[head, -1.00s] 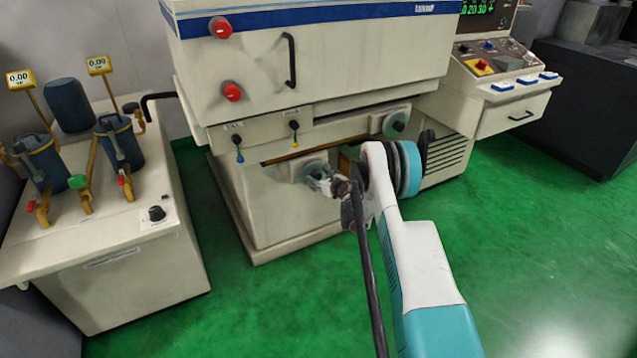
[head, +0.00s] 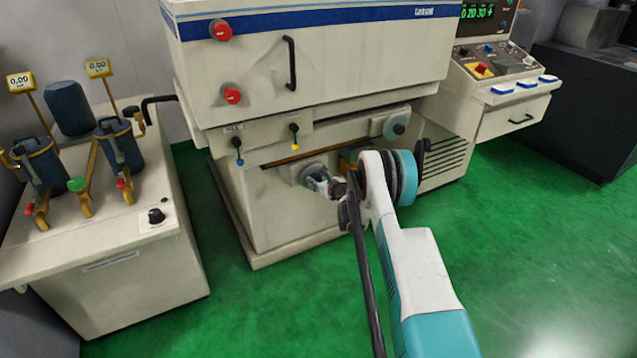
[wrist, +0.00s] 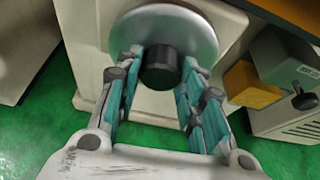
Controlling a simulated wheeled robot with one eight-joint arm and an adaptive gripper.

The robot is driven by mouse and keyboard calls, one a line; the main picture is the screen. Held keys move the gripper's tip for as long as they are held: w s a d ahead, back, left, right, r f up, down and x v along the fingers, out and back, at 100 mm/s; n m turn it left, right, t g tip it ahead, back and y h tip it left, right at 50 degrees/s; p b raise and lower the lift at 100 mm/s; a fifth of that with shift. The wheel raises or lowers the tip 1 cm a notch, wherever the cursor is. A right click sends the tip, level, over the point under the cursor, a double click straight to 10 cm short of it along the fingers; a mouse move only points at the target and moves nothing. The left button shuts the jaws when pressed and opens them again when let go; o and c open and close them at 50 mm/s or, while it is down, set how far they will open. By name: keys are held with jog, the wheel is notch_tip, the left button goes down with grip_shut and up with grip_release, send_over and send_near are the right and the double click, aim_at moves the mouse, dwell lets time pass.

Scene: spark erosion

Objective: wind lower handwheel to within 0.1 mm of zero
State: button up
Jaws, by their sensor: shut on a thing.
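The lower handwheel (head: 309,170) is a grey disc low on the front of the cream machine. In the wrist view the handwheel (wrist: 178,27) fills the top middle, with a dark round grip (wrist: 159,70) standing out from it. My gripper (head: 324,183) is at the handwheel in the head view, partly hidden by my own arm. In the wrist view my gripper (wrist: 160,76) has its teal-padded fingers on both sides of the dark grip, shut on it. The green digital readout (head: 477,12) on the console is lit, but its digits are too small to read surely.
Another handwheel (head: 397,128) sits higher on the right. Two small levers (head: 295,138) and red knobs (head: 232,95) are on the machine front. A cream bench (head: 140,262) with pumps stands at left. Green floor is clear in front. An orange block (wrist: 250,84) shows beside the wheel.

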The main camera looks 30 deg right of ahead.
jog(key=shift+a, duration=0.1)
jog(key=n+h, duration=0.2)
jog(key=n, duration=0.1)
jog(key=n+t+h, duration=0.1)
jog(key=n+h, duration=0.1)
jog(key=n, duration=0.2)
jog(key=shift+a+f+h, duration=0.15)
jog(key=shift+h, duration=0.15)
dwell(0.3)
jog(key=shift+n, duration=0.3)
jog(key=o, duration=1.1)
jog(key=shift+c, duration=0.2)
jog(key=v, duration=1.2)
jog(key=shift+f, duration=0.2)
